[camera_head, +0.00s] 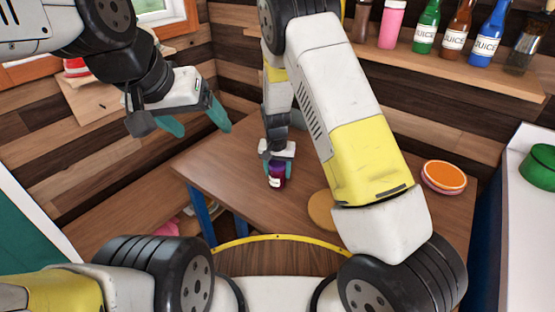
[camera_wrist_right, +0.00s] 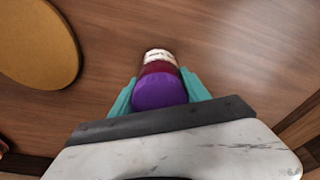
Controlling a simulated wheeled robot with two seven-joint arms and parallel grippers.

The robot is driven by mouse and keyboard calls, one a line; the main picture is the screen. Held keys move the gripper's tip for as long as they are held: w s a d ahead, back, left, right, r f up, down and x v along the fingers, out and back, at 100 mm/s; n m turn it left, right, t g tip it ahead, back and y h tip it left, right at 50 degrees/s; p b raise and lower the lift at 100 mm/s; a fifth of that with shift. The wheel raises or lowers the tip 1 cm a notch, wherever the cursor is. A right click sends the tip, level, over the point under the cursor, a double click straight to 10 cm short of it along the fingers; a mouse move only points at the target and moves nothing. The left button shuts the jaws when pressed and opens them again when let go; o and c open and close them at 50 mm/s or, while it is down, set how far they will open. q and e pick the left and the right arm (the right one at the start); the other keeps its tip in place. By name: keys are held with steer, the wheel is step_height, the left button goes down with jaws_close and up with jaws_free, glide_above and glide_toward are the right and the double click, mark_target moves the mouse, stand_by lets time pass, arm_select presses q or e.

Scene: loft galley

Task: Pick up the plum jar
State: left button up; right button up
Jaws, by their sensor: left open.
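I cannot tell whether the jar's base touches the table. My left gripper (camera_head: 196,119) is open and empty, raised at upper left.
A round tan board (camera_head: 321,210) lies on the table (camera_head: 225,165), partly hidden by my right arm; it also shows in the wrist view (camera_wrist_right: 38,42). An orange-topped round item (camera_head: 444,176) lies at right. Several bottles stand on a wall shelf (camera_head: 450,72).

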steer(key=c, duration=0.7)
jaws_close()
steer(key=shift+r, duration=0.1)
